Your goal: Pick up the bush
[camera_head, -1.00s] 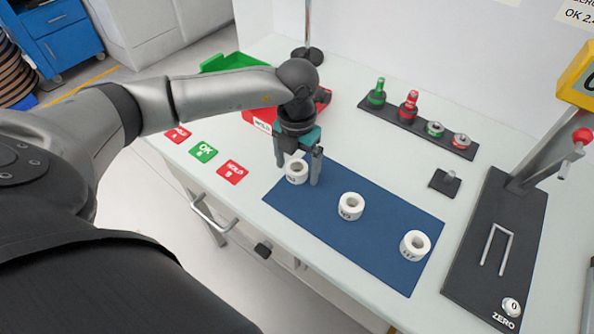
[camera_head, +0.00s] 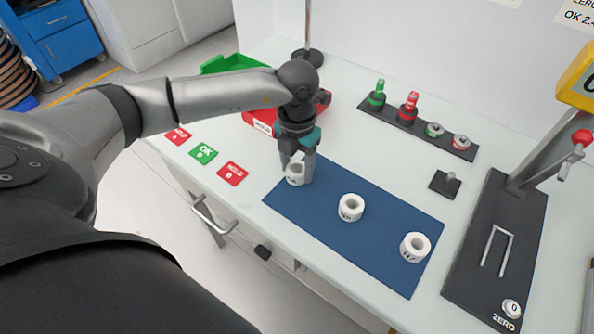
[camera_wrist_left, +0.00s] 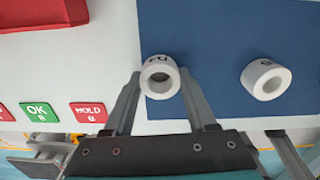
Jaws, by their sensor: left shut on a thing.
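Three white ring-shaped bushes with dark markings are at the blue mat (camera_head: 385,243). My left gripper (camera_head: 298,176) points down at the mat's left end and is shut on the leftmost bush (camera_head: 294,180), one finger on each side. In the left wrist view the same bush (camera_wrist_left: 160,95) sits between the two fingertips, its hole facing the camera. I cannot tell whether it is clear of the mat. The middle bush (camera_head: 351,215) and the right bush (camera_head: 414,255) stand apart on the mat. My right gripper is not in view.
Red and green cards, including an OK card (camera_head: 203,154), lie left of the mat. A red bin (camera_head: 257,118) and a green bin (camera_head: 215,66) stand behind the arm. A black rack (camera_head: 393,114) with gauges is at the back. A black stand (camera_head: 490,265) is right.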

